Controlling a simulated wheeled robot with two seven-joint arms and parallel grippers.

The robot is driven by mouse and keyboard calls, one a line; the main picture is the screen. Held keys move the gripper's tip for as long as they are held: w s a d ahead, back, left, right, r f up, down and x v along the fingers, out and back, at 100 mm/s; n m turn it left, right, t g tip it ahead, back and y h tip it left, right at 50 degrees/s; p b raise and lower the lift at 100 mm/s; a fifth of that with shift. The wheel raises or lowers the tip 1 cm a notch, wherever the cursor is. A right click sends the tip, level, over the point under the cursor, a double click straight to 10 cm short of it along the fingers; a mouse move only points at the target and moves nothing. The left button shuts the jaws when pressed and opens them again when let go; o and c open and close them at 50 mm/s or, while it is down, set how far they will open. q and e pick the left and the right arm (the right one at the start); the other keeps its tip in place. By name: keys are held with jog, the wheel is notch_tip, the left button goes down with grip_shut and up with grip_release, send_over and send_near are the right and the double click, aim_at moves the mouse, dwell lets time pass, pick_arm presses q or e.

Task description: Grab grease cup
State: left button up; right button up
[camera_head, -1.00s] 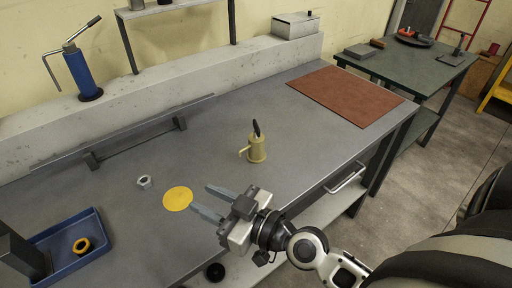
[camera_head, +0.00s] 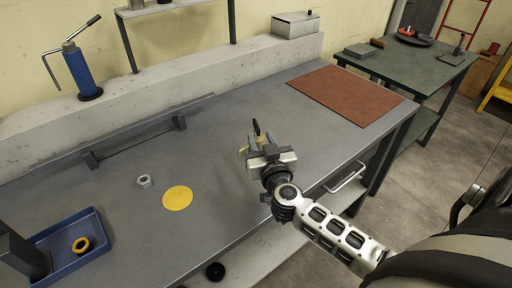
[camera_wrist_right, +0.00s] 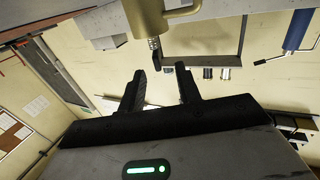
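The grease cup (camera_head: 243,150) is a pale yellow cup with a side handle and a dark stick rising from its top. It stands on the grey bench, mostly hidden behind my right gripper (camera_head: 262,144) in the head view. In the right wrist view the cup (camera_wrist_right: 160,17) shows upside down at the top edge, partly cut off. There, my right gripper's fingers (camera_wrist_right: 161,70) are apart with nothing held between them, and the cup's body lies just beyond the tips. Whether they touch the cup cannot be told.
A yellow disc (camera_head: 177,198) and a hex nut (camera_head: 144,181) lie left on the bench. A blue tray (camera_head: 92,223) holds a yellow ring (camera_head: 81,245). A brown mat (camera_head: 345,94) lies back right. The bench between is clear.

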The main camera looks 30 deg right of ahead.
aim_at(259, 130)
jog(key=shift+r+b+x, duration=0.15)
jog(key=shift+b+x, duration=0.05)
jog(key=shift+x, duration=1.4)
jog(key=shift+r+b+x, duration=0.15)
jog(key=shift+x, duration=1.45)
jog(key=shift+s+d, duration=0.1)
jog(key=shift+d, duration=0.05)
grip_shut()
